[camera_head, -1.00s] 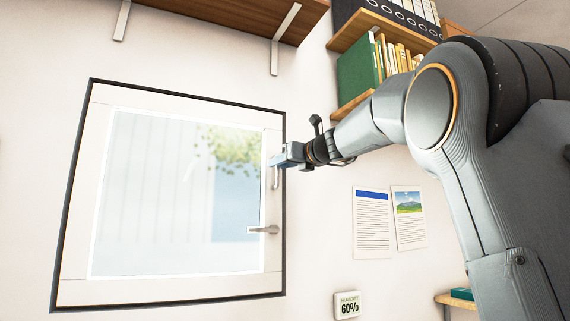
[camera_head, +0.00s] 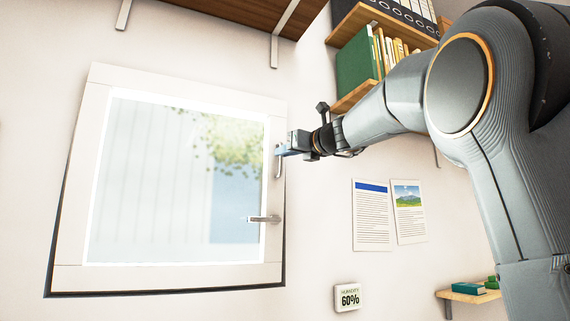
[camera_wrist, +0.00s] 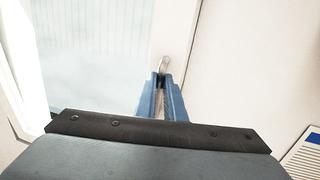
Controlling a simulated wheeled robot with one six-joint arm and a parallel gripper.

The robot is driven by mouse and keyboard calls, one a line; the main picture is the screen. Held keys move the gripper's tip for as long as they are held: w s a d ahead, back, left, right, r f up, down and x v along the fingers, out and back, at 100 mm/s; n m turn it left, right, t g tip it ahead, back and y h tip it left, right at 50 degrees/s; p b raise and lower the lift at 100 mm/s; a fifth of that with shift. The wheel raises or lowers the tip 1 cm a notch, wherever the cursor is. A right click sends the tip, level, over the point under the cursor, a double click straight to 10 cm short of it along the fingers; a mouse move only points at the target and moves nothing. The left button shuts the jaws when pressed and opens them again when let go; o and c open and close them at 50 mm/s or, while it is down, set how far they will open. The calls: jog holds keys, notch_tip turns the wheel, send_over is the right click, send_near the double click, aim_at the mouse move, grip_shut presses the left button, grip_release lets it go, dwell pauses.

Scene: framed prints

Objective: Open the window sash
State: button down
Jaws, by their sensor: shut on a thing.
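The window sash (camera_head: 180,84) is a white frame around a pale glass pane, on the wall at the left of the head view. It stands slightly out from its dark outer frame (camera_head: 165,292), which shows along the bottom and lower left. A grey lever handle (camera_head: 263,219) lies horizontal on the sash's right side. Above it is a vertical pull handle (camera_head: 278,168). My gripper (camera_head: 283,149) is shut on the pull handle near its upper end. In the wrist view the blue fingers (camera_wrist: 162,82) close around the handle (camera_wrist: 164,64); much of it is hidden.
Wall shelves hold a green binder (camera_head: 356,64) and several books above my arm. A brown shelf (camera_head: 240,22) with brackets hangs above the window. A small shelf (camera_head: 468,297) is lower right.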

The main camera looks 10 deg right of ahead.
jog(key=shift+t+y, duration=0.3)
jog(key=shift+t, duration=0.4)
jog(key=shift+a+f+b+v, duration=0.15)
jog(key=shift+b+v, duration=0.75)
jog(key=shift+b, duration=0.55)
jog(key=shift+a+f+b+v, duration=0.15)
jog(key=shift+b+v, duration=0.75)
jog(key=shift+b, duration=0.55)
jog(key=shift+a+f+b+v, duration=0.15)
jog(key=shift+b+v, duration=0.8)
jog(key=shift+b, duration=0.5)
jog(key=shift+s+r, duration=0.1)
jog(key=c, duration=1.8)
grip_release()
jog(key=shift+c, duration=0.2)
jog(key=b+v, duration=0.2)
jog(key=v, duration=0.5)
jog(key=shift+s, duration=0.35)
jog(key=shift+d, duration=0.1)
